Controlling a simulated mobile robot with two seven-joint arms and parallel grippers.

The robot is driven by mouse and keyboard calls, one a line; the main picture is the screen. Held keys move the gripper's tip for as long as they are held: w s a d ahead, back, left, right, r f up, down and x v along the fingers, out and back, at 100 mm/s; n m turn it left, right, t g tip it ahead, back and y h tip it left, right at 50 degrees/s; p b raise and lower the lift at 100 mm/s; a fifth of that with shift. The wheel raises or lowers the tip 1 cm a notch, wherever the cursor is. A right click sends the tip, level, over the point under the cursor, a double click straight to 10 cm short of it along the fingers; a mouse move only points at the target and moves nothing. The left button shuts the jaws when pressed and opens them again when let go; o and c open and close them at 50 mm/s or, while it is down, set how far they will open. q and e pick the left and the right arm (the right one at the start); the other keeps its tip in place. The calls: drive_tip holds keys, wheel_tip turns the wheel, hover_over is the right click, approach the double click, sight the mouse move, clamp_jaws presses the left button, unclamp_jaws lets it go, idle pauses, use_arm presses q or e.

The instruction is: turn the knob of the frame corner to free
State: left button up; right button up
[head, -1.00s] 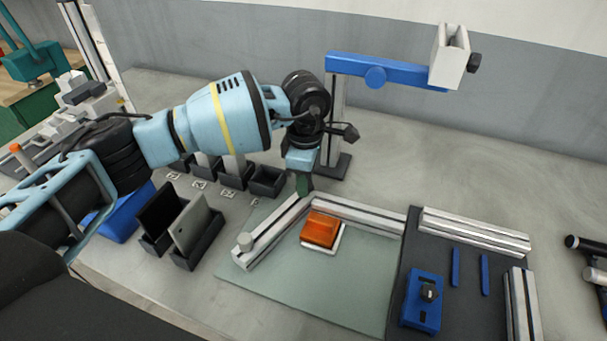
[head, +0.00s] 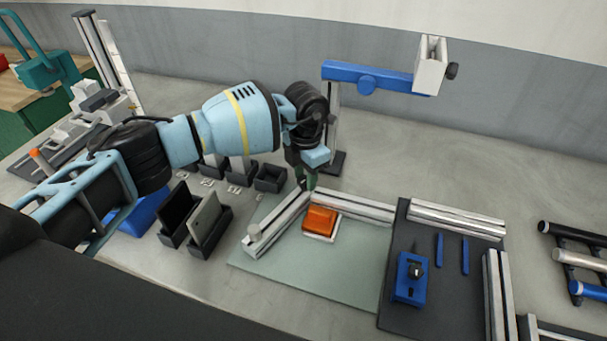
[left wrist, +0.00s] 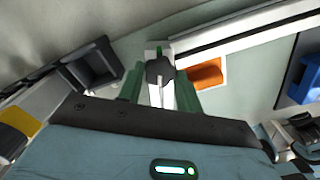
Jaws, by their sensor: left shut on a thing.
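The frame corner is where two silver rails (head: 353,205) meet on the pale green mat (head: 300,275). My left gripper (head: 308,183) comes down over this corner from above. In the left wrist view, a dark knob (left wrist: 160,72) sits between the two green fingers of my left gripper (left wrist: 160,92), which is shut on it. In the head view the knob is hidden by the gripper. An orange block (head: 320,220) on a white base lies inside the corner. My right gripper is not in view.
A dark board (head: 393,312) with a blue clamp (head: 410,280) lies to the right. Dark bins (head: 270,179) and slotted holders (head: 208,240) stand to the left. A post with a blue arm (head: 385,80) rises behind the gripper. Several tubes (head: 575,258) lie at far right.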

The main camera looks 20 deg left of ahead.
sight(305, 181)
use_arm(q)
drive_tip(key=shift+n, duration=0.6)
drive_tip(key=o, duration=1)
drive_tip(key=shift+r, duration=0.1)
wheel_tip(305, 181, up, 8)
drive_tip(key=shift+f, duration=0.2)
drive_tip(key=shift+s+f, duration=0.1)
